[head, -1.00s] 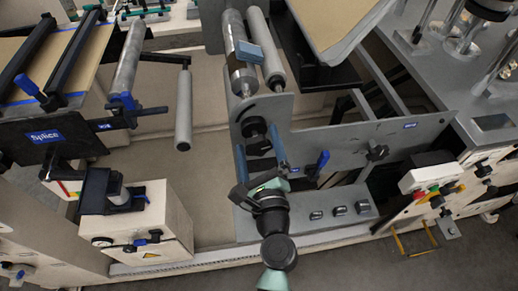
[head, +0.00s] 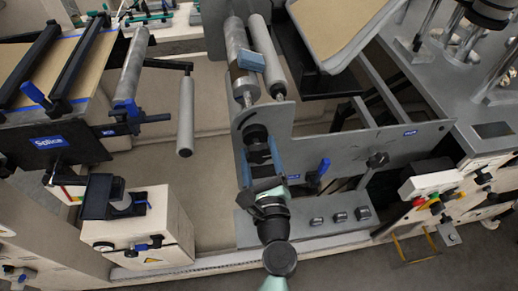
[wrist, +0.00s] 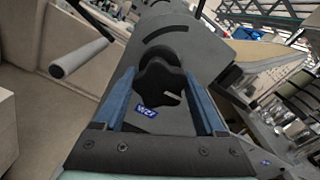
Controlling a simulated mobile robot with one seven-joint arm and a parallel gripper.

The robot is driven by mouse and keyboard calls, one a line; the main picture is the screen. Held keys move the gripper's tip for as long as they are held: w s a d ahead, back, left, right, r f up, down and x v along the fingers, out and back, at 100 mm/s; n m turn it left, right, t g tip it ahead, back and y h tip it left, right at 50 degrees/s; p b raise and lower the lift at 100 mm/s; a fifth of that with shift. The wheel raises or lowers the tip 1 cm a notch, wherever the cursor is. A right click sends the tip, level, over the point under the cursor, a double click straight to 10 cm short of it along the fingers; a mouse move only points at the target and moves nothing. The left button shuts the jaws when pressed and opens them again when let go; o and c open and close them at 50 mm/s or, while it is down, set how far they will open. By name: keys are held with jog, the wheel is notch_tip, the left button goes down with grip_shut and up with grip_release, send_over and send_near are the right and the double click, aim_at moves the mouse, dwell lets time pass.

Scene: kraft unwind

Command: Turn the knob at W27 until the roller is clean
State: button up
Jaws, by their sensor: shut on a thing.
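The black lobed knob (wrist: 160,88) sits on a grey side plate, with a blue W27 label (wrist: 146,111) just below it in the wrist view. My gripper (wrist: 167,92) has a blue finger on each side of the knob and is shut on it. In the head view my gripper (head: 261,160) reaches up to the plate, and the knob (head: 256,133) is partly hidden by it. Behind the plate a metallic roller (head: 238,45) runs away from me, with a blue-grey block (head: 250,60) against it. A darker brownish patch shows on the roller near the block.
A second grey roller (head: 267,55) lies beside the first. A hanging grey roller (head: 186,115) is at left.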

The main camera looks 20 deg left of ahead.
jog(key=m+p, duration=0.1)
jog(key=m, duration=0.2)
jog(key=m+p, duration=0.2)
jog(key=m, duration=0.1)
jog(key=shift+r, duration=0.1)
jog(key=shift+m+p, duration=0.5)
jog(key=shift+m, duration=0.6)
jog(key=m+p, duration=0.2)
jog(key=m, duration=0.1)
jog(key=shift+m+p, duration=0.4)
jog(key=shift+m, duration=0.6)
jog(key=o, duration=1.3)
jog(key=shift+s+d, duration=0.1)
